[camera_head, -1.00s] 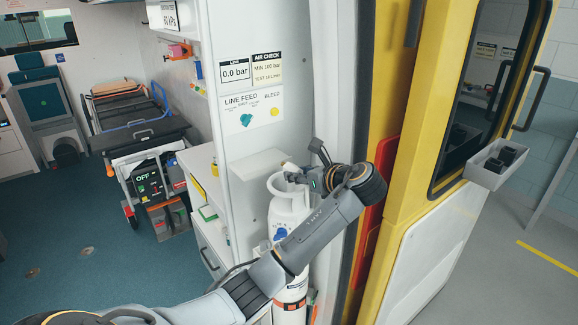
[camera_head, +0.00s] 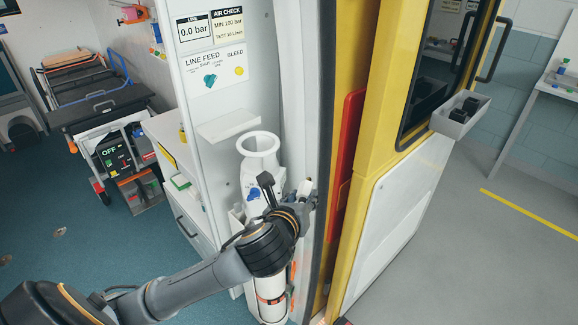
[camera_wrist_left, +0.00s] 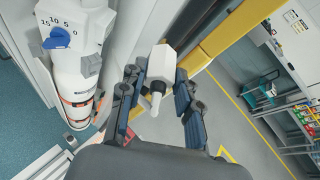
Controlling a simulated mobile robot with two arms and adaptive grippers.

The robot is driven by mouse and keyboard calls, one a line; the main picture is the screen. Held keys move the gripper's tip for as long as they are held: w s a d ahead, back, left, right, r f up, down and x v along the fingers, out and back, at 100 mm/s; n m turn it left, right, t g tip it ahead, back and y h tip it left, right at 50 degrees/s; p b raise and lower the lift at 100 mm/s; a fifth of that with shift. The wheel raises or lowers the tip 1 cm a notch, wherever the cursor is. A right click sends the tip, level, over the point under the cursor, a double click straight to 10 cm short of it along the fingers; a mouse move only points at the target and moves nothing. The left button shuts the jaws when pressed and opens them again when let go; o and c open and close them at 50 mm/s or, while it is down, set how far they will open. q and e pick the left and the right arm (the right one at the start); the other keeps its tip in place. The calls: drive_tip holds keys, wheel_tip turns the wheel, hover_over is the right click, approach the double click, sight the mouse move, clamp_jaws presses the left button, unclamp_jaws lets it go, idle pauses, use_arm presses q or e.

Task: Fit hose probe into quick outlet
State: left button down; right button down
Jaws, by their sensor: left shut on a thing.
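In the left wrist view my left gripper (camera_wrist_left: 158,84) is shut on a small white hexagonal piece with a narrow rounded tip, which looks like the hose probe (camera_wrist_left: 158,62). In the head view my left gripper (camera_head: 309,192) is just right of the white cylinder, and the probe (camera_head: 304,187) shows only as a small pale shape. No hose is clearly visible on it. The white cylinder (camera_head: 257,170) stands upright with a ring handle and a blue dial (camera_head: 253,194); the dial also shows in the wrist view (camera_wrist_left: 61,38). I cannot identify the quick outlet. My right gripper is not in view.
A white wall panel (camera_head: 216,67) with a blue-green and a yellow knob is above a small white shelf (camera_head: 228,125). The yellow door frame (camera_head: 388,150) is close on the right. Grey floor beyond it is open.

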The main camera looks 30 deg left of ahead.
use_arm(q)
wheel_tip(320, 180, down, 21)
drive_tip(key=w+d+n+g+y+b, duration=0.1)
drive_tip(key=w+n+g+y+b, duration=0.1)
drive_tip(key=n+g+y+b, duration=0.3)
drive_tip(key=n+y+b, duration=0.1)
drive_tip(key=n+y, duration=0.3)
drive_tip(key=n, duration=0.3)
drive_tip(key=shift+w+d+n, duration=0.15)
drive_tip(key=shift+d+n, duration=0.05)
drive_tip(key=shift+n, duration=0.1)
drive_tip(key=shift+w+a+p, duration=0.35)
drive_tip(key=shift+a+p, duration=0.05)
drive_tip(key=shift+a, duration=0.5)
drive_tip(key=shift+w+a+p, duration=0.35)
drive_tip(key=shift+a+p, duration=0.1)
drive_tip(key=shift+a, duration=0.4)
drive_tip(key=shift+w+a+p, duration=0.35)
drive_tip(key=shift+a+p, duration=0.05)
drive_tip(key=shift+a, duration=0.5)
drive_tip(key=shift+p, duration=0.8)
